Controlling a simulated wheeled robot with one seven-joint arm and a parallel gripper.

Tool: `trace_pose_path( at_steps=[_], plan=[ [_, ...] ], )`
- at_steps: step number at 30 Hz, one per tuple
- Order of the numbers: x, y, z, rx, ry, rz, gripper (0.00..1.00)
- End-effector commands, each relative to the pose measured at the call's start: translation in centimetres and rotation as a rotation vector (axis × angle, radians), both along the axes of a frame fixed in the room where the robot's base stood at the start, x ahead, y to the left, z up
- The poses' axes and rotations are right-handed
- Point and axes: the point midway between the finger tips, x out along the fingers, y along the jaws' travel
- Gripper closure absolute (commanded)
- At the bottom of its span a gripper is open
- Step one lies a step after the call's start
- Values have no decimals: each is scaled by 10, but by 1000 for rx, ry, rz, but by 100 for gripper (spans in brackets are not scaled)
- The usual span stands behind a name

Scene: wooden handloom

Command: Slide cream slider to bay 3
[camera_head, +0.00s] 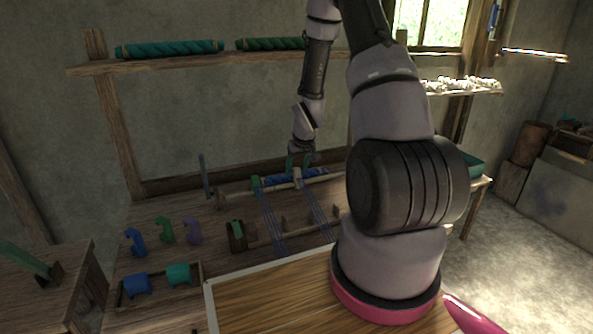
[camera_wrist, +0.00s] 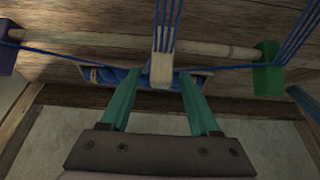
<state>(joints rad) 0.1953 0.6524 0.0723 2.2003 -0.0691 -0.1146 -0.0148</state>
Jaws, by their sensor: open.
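The cream slider (camera_wrist: 161,66) is a pale upright block on a wooden rod (camera_wrist: 207,49), with blue threads running from its top. It also shows in the head view (camera_head: 298,178), small and partly dark. My gripper (camera_wrist: 158,74) has two teal fingers, open, one on each side of the slider's lower end in the wrist view. Gaps show between the slider and both fingers; I see no contact. In the head view my gripper (camera_head: 301,160) is over the rod at the loom's back. Bay marks cannot be made out.
A green slider (camera_wrist: 268,69) and a purple one (camera_wrist: 6,50) sit on the rod to either side. A blue roll (camera_head: 321,173) lies by the rod. Blue threads (camera_head: 268,220) stretch across the loom. Coloured pieces (camera_head: 165,229) and a tray (camera_head: 160,290) stand at left.

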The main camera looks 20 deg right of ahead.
Motion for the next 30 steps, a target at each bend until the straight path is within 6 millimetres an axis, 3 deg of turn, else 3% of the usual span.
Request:
trace_pose_path(
  at_steps=[12,17,30],
  plan=[
    [3,0,-9,0,0,0,38],
    [3,0,-9,0,0,0,99],
    [3,0,-9,0,0,0,100]
  ],
)
